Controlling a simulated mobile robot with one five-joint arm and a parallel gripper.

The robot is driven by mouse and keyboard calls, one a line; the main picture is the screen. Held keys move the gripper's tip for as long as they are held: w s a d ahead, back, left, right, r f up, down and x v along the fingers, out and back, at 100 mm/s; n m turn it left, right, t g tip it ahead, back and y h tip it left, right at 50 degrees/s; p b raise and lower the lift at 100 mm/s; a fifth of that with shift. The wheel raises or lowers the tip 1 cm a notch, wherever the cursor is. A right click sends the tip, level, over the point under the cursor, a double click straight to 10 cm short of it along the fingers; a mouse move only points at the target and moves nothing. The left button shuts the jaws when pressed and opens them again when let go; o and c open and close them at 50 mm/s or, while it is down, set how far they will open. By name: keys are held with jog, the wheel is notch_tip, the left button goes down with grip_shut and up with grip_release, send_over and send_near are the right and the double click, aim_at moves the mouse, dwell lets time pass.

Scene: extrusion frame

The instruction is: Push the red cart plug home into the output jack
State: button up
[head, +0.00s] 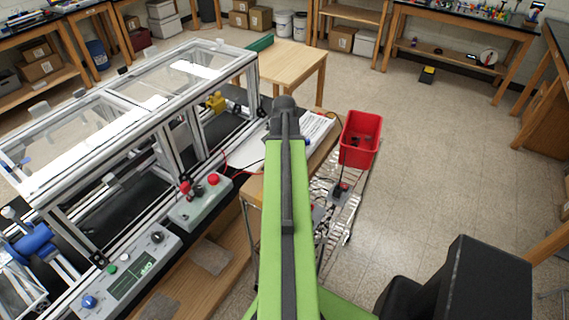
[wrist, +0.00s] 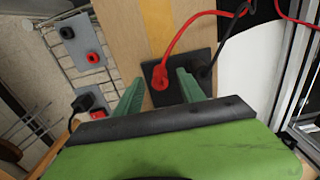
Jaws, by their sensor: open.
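In the wrist view a red plug (wrist: 160,76) with a red cable stands at a black plate (wrist: 172,96) on a wooden board. My gripper (wrist: 160,79) is open, with its two green fingers to either side of the red plug; I cannot tell whether they touch it. A black plug (wrist: 204,72) with a black cable sits on the same plate, right of the right finger. How deep the red plug is seated cannot be told. In the head view my arm hides the gripper and this plate.
A grey plate (wrist: 81,40) with a black and a red socket lies left in the wrist view. Below it another grey plate (wrist: 91,101) holds a black plug and a red socket. A red bin (head: 361,138) stands on the wire cart (head: 335,235). The framed machine (head: 130,125) stands left.

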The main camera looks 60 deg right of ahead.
notch_tip(320, 180, up, 17)
jog(key=p, duration=1.6)
jog(key=shift+f, duration=0.15)
jog(key=shift+f, duration=0.1)
